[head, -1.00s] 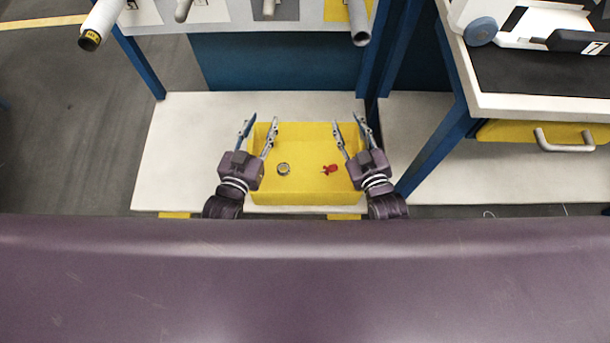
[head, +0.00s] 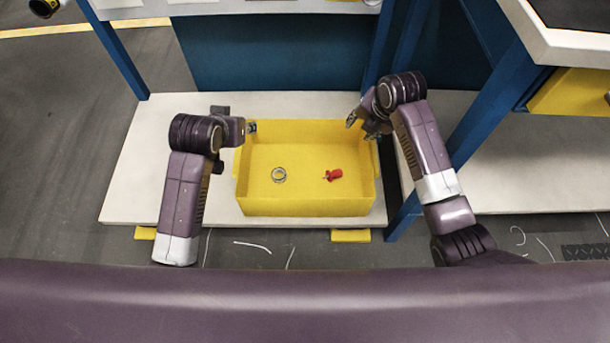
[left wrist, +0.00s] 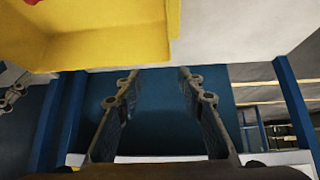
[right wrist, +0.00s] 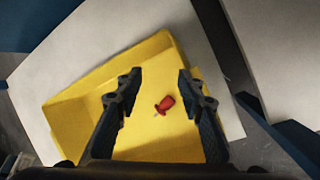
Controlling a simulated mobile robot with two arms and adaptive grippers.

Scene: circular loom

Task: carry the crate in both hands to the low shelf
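The yellow crate (head: 305,208) rests on the pale low shelf (head: 150,150) and also shows in the left wrist view (left wrist: 110,55) and the right wrist view (right wrist: 75,110). It holds a metal ring (head: 279,175) and a small red part (head: 333,174), which also shows in the right wrist view (right wrist: 165,104). My left gripper (head: 250,127) is at the crate's back left corner; in the left wrist view (left wrist: 155,85) its fingers are open and empty beside the crate. My right gripper (head: 359,124), at the back right corner, is open and empty, with the crate beyond its fingers in the right wrist view (right wrist: 158,82).
Blue posts (head: 110,45) stand at the shelf's left and right (head: 480,110). A blue panel (head: 275,55) is behind. A yellow drawer (head: 570,92) is at the upper right. Bare shelf lies left of the crate.

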